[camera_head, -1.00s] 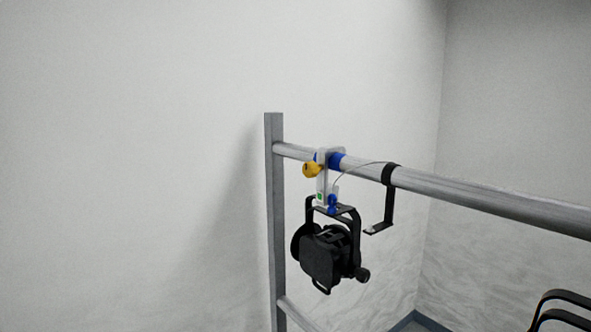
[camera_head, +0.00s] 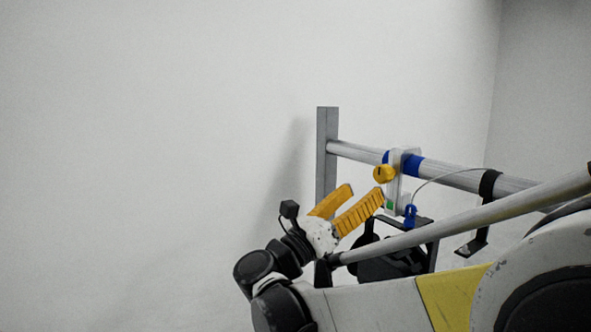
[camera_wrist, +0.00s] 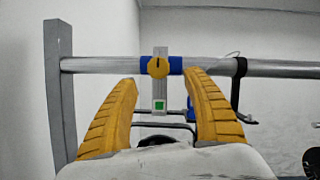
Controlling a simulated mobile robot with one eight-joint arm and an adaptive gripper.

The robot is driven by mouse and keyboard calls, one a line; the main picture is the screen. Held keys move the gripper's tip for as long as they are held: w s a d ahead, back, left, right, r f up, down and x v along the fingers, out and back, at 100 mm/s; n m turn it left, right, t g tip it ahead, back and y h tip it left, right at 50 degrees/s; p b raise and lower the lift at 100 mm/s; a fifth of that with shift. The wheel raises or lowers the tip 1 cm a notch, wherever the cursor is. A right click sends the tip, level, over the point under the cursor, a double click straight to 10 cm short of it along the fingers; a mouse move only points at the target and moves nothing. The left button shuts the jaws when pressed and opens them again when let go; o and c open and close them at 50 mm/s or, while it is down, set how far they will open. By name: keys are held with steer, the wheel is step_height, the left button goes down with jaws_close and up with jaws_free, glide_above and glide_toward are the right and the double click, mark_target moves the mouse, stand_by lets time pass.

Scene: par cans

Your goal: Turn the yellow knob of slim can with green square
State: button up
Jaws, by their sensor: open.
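The yellow knob (camera_head: 384,173) sits on the clamp on the horizontal rail, beside a blue sleeve. In the wrist view the knob (camera_wrist: 158,67) faces me with a dark upright line on it. The green square (camera_wrist: 158,104) is on the pale clamp plate below the knob. The black slim can (camera_head: 392,266) hangs under the clamp and is largely hidden by my arm. My gripper (camera_head: 367,197) is open and empty, its yellow ribbed fingers just below and left of the knob in the head view. In the wrist view the knob shows above and between the fingertips (camera_wrist: 160,80), apart from them.
The grey rail (camera_head: 455,180) runs right from an upright post (camera_head: 327,150). A thin cable runs from the clamp to a black hook bracket (camera_head: 484,205) on the right. A white wall stands behind; the space left of the post is clear.

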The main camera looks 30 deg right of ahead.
mark_target(380, 177)
steer(key=p+x, duration=0.1)
steer(key=x, duration=0.6)
steer(key=shift+w+d, duration=0.1)
steer(key=shift+d, duration=0.2)
steer(key=shift+w+d+r, duration=0.15)
steer(key=shift+d, duration=0.2)
steer(key=c, duration=1.2)
